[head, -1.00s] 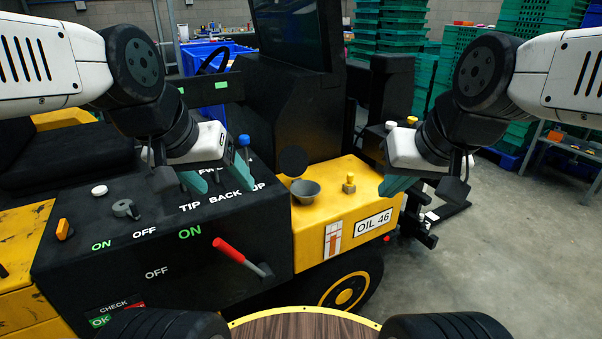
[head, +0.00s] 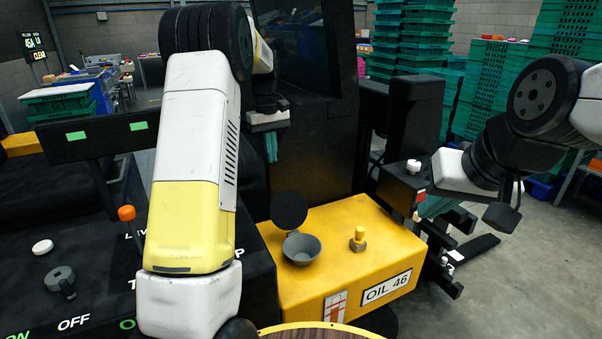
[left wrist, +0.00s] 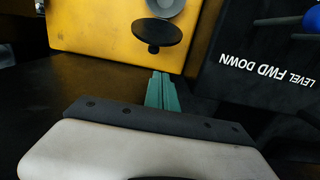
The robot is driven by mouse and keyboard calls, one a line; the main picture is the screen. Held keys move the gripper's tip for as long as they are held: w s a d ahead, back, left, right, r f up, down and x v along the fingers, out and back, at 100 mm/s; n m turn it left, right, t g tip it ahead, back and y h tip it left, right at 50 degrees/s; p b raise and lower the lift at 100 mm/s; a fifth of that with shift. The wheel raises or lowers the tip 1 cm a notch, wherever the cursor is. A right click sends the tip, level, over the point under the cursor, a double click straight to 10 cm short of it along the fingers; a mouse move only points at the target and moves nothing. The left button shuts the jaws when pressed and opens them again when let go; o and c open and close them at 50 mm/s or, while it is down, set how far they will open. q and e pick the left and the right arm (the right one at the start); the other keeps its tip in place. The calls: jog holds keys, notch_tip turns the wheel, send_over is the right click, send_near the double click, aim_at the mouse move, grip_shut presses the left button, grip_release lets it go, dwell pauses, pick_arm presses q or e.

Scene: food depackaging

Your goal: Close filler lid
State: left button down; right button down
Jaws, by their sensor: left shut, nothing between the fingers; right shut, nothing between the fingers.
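The filler is a grey cup (head: 301,248) set in the top of the yellow box (head: 330,222). Its black round lid (head: 289,211) stands open, upright behind the cup. In the left wrist view the lid (left wrist: 157,36) shows dark, just beyond the fingertips, with part of the cup (left wrist: 165,7) past it. My left gripper (head: 271,150) is shut and empty, with teal fingers pointing down, behind and above the lid and apart from it. It also shows in the left wrist view (left wrist: 163,84). My right gripper (head: 435,207) is shut and empty, right of the yellow box.
The black control panel (head: 62,240) with knobs and levers lies left. A dark upright screen housing (head: 310,110) rises behind the lid. Green crates (head: 410,60) are stacked farther back; open floor lies right.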

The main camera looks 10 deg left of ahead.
pick_arm(q)
jog(key=w+f, duration=0.2)
jog(key=w, duration=0.1)
send_over(287, 209)
jog(key=w+a, duration=0.3)
jog(key=w, duration=0.1)
jog(key=shift+d+f, duration=0.15)
jog(key=shift+f, duration=1.9)
jog(key=shift+d+f, duration=0.1)
jog(key=shift+f, duration=1.9)
jog(key=shift+s, duration=0.15)
